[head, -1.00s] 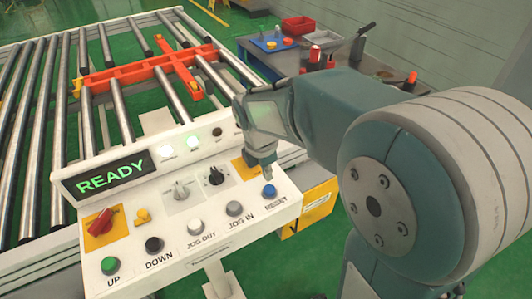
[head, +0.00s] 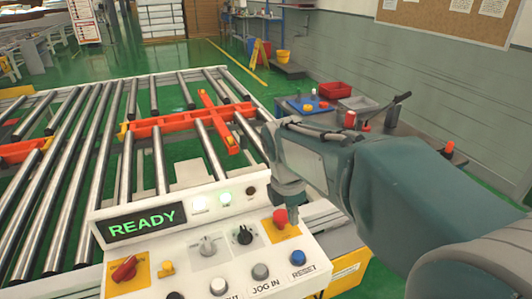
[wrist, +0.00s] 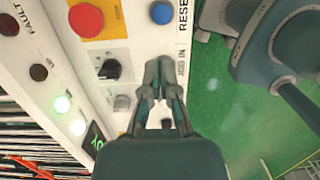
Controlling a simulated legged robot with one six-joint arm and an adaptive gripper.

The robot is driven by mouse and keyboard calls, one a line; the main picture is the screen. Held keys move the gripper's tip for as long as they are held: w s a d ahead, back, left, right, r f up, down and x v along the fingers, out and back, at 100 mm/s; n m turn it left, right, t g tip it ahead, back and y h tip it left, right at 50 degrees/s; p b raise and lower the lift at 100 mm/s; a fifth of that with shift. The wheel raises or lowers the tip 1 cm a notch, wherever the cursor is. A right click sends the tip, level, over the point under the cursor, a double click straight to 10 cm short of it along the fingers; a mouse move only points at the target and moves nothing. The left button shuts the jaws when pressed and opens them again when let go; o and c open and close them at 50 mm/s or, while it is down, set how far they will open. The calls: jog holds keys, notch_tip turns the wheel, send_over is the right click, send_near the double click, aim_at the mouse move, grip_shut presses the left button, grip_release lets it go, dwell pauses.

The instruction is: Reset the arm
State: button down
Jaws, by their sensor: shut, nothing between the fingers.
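My gripper (wrist: 158,64) is shut and empty above the control panel. In the wrist view its fingertips lie over the panel near the JOG IN label, below the blue RESET button (wrist: 161,12). In the head view my gripper (head: 291,205) hangs behind the red emergency button (head: 280,218), partly hidden by it. My arm reaches in from the right. The control panel (head: 190,262) has a lit READY display (head: 142,222). The blue RESET button (head: 297,258) is at the panel's right end. I cannot tell whether the fingers touch the panel.
A roller conveyor (head: 70,180) with orange crossbars (head: 190,119) lies behind the panel. A dark workbench (head: 375,135) with red and grey bins stands behind my arm. Green floor (wrist: 240,120) is open beside the panel.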

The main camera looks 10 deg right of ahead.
jog(key=s+d+m+t, duration=0.1)
jog(key=s+m+t, duration=0.1)
jog(key=s+m, duration=0.5)
jog(key=s+d+r+m+t+y, duration=0.1)
jog(key=s+d+m+t, duration=0.1)
jog(key=s+m, duration=0.6)
jog(key=shift+s+d+r+m+t+y, duration=0.25)
jog(key=shift+m+t, duration=0.45)
jog(key=shift+m, duration=2.3)
jog(key=shift+f, duration=0.1)
